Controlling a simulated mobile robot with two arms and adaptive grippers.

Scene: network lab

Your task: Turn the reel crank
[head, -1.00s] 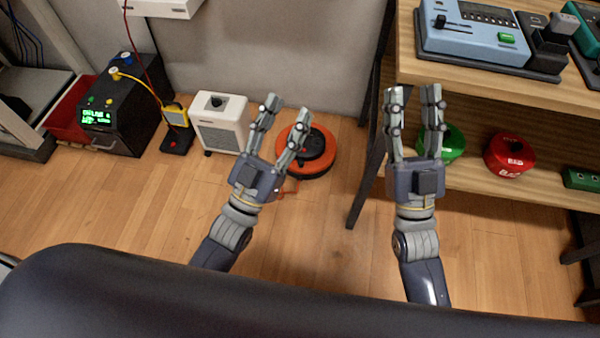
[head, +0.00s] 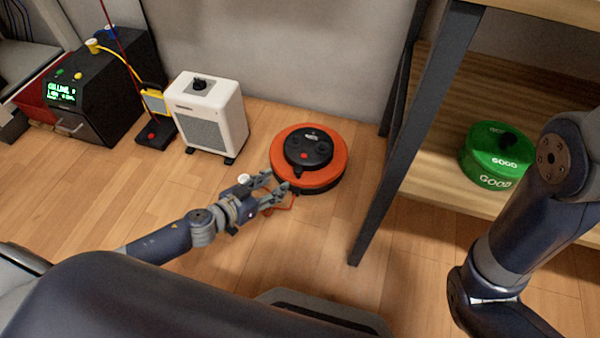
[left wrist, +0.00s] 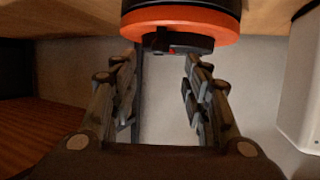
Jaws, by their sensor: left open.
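The reel is an orange disc (head: 338,165) lying on the floor, with a black hub (head: 309,150) on top. A small black part, perhaps the crank (head: 297,172), sticks out at the hub's near left side. My left gripper (head: 279,182) is open and empty at the reel's near left edge; I cannot tell whether it touches. In the left wrist view the orange reel (left wrist: 185,18) is at the top, beyond the open fingers (left wrist: 160,70), with the black hub part (left wrist: 180,42) between their tips. My right arm shows at the right; its gripper is out of view.
A white box unit (head: 208,115) stands left of the reel. A black device (head: 95,90) with a green display and a yellow meter (head: 155,102) stand further left. A wooden shelf (head: 425,190) with a green GOOD container (head: 497,155) is at the right. Open floor lies in front.

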